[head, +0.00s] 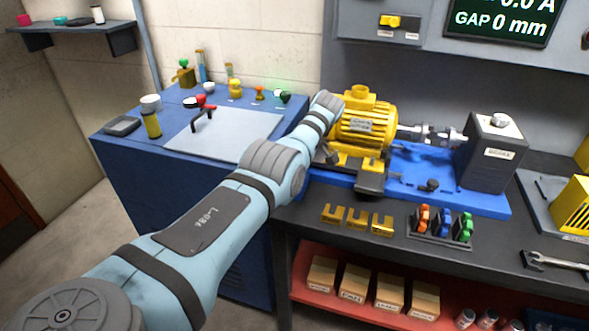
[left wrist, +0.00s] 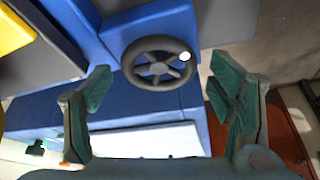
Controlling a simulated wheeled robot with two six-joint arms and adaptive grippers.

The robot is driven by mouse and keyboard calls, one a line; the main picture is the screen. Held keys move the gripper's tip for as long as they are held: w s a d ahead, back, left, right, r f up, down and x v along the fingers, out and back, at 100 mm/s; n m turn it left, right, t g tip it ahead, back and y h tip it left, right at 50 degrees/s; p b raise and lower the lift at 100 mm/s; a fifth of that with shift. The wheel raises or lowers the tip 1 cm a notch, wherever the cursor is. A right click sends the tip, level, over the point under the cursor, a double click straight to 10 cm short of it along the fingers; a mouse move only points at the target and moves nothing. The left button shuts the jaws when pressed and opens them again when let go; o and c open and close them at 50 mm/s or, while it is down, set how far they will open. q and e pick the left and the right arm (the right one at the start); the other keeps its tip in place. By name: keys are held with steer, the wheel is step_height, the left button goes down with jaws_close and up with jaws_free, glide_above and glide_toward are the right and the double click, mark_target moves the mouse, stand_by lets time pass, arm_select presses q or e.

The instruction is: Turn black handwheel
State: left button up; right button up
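The black handwheel (left wrist: 158,68) shows in the left wrist view, with a spoked rim and a small pale knob at its right. It is mounted at a blue block (left wrist: 150,24). My left gripper (left wrist: 162,85) is open, with one green-padded finger on each side of the wheel in the picture and clear gaps to it. My right gripper is in neither view.
The motor sits on a blue base (head: 480,202) on the dark bench, coupled to a grey box (head: 492,150). Yellow brackets (head: 357,217) and a colored-clip rack (head: 443,228) stand in front. A blue cabinet (head: 130,158) stands at left with small items on top.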

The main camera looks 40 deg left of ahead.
arm_select(q)
steer(key=v, duration=1.2)
steer(key=shift+s+a, duration=0.1)
